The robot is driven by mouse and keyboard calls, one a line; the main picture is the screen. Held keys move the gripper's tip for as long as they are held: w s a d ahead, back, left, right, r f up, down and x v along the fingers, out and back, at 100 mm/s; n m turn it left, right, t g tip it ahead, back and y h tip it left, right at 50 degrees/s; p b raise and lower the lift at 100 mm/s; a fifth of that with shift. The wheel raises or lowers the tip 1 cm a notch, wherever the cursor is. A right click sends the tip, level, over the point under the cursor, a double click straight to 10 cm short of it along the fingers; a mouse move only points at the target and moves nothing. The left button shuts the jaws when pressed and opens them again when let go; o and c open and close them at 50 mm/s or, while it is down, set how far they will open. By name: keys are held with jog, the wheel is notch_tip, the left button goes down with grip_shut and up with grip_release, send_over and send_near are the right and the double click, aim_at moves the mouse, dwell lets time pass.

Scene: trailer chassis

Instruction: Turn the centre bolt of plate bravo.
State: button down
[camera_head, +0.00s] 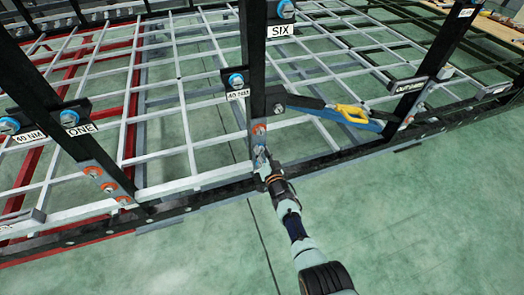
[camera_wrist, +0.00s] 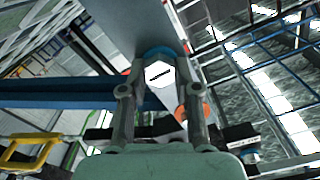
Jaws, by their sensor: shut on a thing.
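A grey plate (camera_head: 259,139) sits low on the middle black post, with orange-ringed bolts on it; no label reading bravo is legible. My gripper (camera_head: 261,158) reaches up to this plate from below right and covers its lower part. In the wrist view my gripper (camera_wrist: 160,88) has its fingers on either side of a pale hex bolt head (camera_wrist: 158,74) and is shut on it. The head bears a dark line and has a blue ring behind it. An orange-ringed bolt (camera_wrist: 181,115) shows just below right. I cannot tell from the head view which bolt is held.
A yellow-handled tool (camera_head: 351,114) lies beside a blue bar right of the post; its handle (camera_wrist: 30,150) shows at lower left in the wrist view. Another plate (camera_head: 108,185) with orange-ringed bolts is at left. Labels ONE and SIX mark other bolts. The green floor in front is clear.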

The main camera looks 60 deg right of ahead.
jog(key=m, duration=0.6)
jog(key=shift+r, duration=0.15)
jog(key=m, duration=0.6)
jog(key=shift+p, duration=0.4)
jog(key=shift+r, duration=0.1)
jog(key=c, duration=1.1)
grip_release()
jog(key=shift+o, duration=1.3)
jog(key=shift+a, duration=0.2)
jog(key=shift+f, duration=0.25)
jog(key=shift+s, duration=0.1)
